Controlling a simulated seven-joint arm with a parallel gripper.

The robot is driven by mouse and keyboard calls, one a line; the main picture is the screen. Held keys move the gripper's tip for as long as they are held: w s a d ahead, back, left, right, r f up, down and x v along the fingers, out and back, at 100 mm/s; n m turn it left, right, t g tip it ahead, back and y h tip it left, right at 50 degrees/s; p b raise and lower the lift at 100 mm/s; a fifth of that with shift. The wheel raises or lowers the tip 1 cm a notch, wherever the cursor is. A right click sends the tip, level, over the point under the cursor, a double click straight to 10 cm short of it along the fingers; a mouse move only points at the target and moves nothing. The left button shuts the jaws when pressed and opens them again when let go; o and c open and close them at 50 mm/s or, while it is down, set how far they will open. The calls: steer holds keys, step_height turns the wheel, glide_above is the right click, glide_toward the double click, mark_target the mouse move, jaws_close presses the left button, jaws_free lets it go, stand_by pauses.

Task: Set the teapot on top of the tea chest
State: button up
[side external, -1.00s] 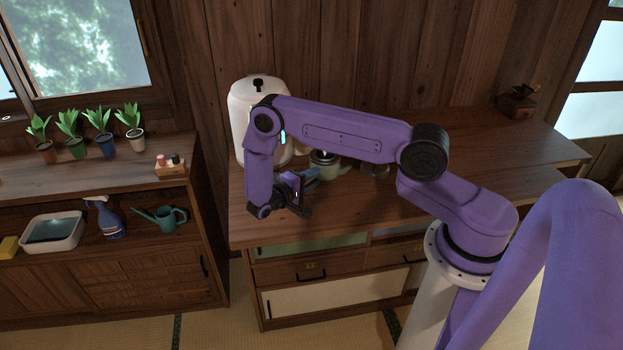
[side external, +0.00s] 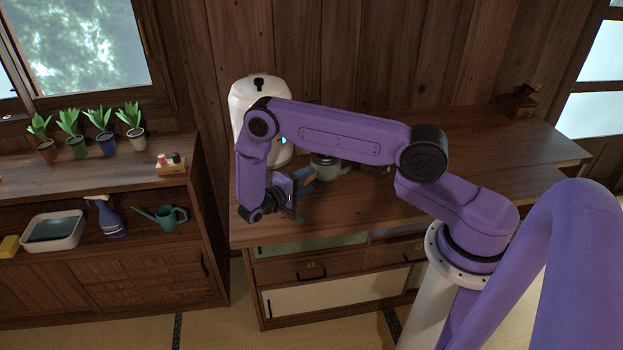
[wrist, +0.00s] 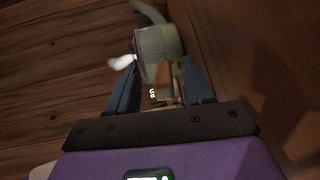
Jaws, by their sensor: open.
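A pale green pot (side external: 325,171), which appears to be the teapot, stands on the wooden counter behind my gripper. My arm partly hides it. In the wrist view the pale green pot (wrist: 157,45) lies ahead of and between my fingertips. My gripper (side external: 308,174) is open, low over the counter; it also shows in the wrist view (wrist: 160,68). Contact with the pot cannot be told. A brown part shows between the fingers, unclear in shape. I cannot identify the tea chest with certainty; the counter has drawers (side external: 310,270) below.
A large white canister (side external: 252,95) stands close behind my forearm. A dark item (side external: 376,168) sits right of the pot, partly hidden. A small wooden grinder-like object (side external: 517,103) stands at the far right. The counter's right half (side external: 470,140) is mostly clear. Potted plants (side external: 100,145) line the left cabinet.

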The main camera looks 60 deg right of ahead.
steer(key=a, duration=0.6)
steer(key=w+a+r, duration=0.1)
steer(key=a, duration=0.1)
steer(key=shift+a+r, duration=0.1)
steer(key=shift+a, duration=0.3)
steer(key=shift+a+r, duration=0.2)
steer(key=s+a+r+n+t+y, duration=0.1)
steer(key=s+a+r+n+y, duration=0.25)
steer(key=r, duration=0.35)
steer(key=s+a+r+n+y, duration=0.2)
steer(key=s+a+r+y, duration=0.2)
steer(key=s+r, duration=0.15)
steer(key=s+r+n+y, duration=0.4)
steer(key=s, duration=0.6)
steer(key=s+r+n+t+y, duration=0.1)
steer(key=s+r+n+y, duration=0.3)
steer(key=s, duration=0.6)
steer(key=shift+s+r+y, duration=0.15)
steer(key=shift+s+y, duration=0.1)
steer(key=shift+y, duration=0.3)
